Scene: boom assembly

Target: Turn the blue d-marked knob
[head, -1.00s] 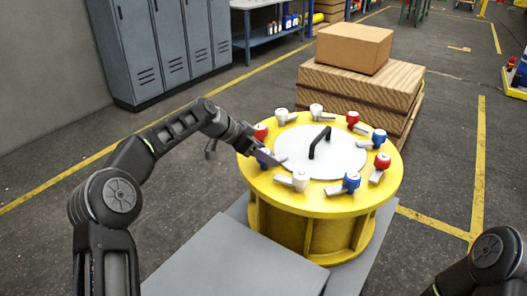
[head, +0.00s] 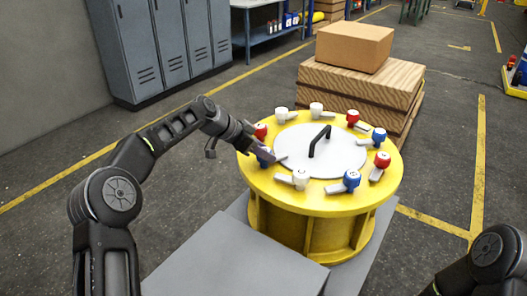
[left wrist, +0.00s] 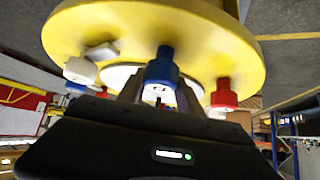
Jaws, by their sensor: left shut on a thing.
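A yellow round drum (head: 320,203) carries a ring of white, red and blue lever knobs around a pale lid. My left gripper (head: 263,154) is at the drum's left rim, shut on a blue knob (head: 265,159) that it mostly hides in the head view. In the left wrist view this blue knob (left wrist: 161,68) stands between the two fingers. Its mark is not legible. Other blue knobs stand at the front (head: 351,180) and right (head: 379,137) of the ring. My right gripper is out of view.
A red knob (head: 261,131) and a white knob (head: 300,178) stand on either side of the held one. The lid (head: 340,152) has a black handle (head: 319,141). A cardboard box (head: 354,47) on wooden crates (head: 358,88) stands behind the drum. A grey platform (head: 232,262) lies in front.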

